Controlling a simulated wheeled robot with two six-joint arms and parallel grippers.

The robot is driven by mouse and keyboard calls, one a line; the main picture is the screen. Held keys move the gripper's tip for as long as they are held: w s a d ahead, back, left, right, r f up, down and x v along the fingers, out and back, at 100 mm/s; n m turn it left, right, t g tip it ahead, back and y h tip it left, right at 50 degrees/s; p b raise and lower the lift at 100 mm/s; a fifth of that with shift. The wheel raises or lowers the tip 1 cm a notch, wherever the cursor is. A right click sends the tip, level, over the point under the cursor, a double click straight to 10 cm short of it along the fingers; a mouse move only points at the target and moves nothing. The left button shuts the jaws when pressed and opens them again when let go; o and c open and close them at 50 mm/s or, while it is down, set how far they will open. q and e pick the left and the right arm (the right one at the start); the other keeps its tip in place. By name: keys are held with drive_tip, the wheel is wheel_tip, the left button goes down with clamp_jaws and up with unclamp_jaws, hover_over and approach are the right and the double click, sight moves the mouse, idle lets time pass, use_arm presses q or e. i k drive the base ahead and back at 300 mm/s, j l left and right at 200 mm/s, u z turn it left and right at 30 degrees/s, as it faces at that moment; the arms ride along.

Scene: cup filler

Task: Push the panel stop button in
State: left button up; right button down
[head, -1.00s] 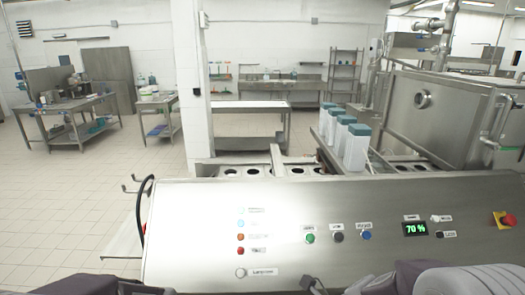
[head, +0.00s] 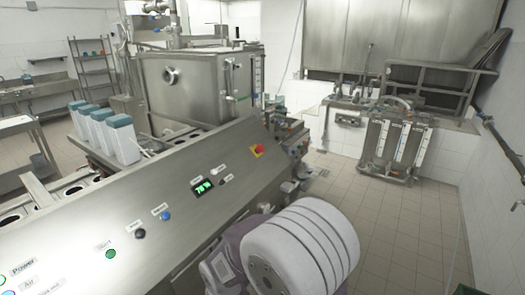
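The sloped steel control panel (head: 75,240) runs from lower left to the middle of the head view. On it, a black button (head: 138,233) sits between a green button (head: 110,254) and a blue button (head: 165,215). The green button's label looks like "Start"; the black one's label is too small to read surely. I cannot tell whether any button is pressed. A white and purple part of my arm shows at the bottom; neither gripper is in view.
White containers with teal lids (head: 122,140) stand behind the panel. A steel tank (head: 195,85) is further back. Open tiled floor (head: 400,225) lies to the right, with a filter unit (head: 397,145) by the wall.

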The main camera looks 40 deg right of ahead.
sight(260, 148)
drive_tip(key=z, duration=1.4)
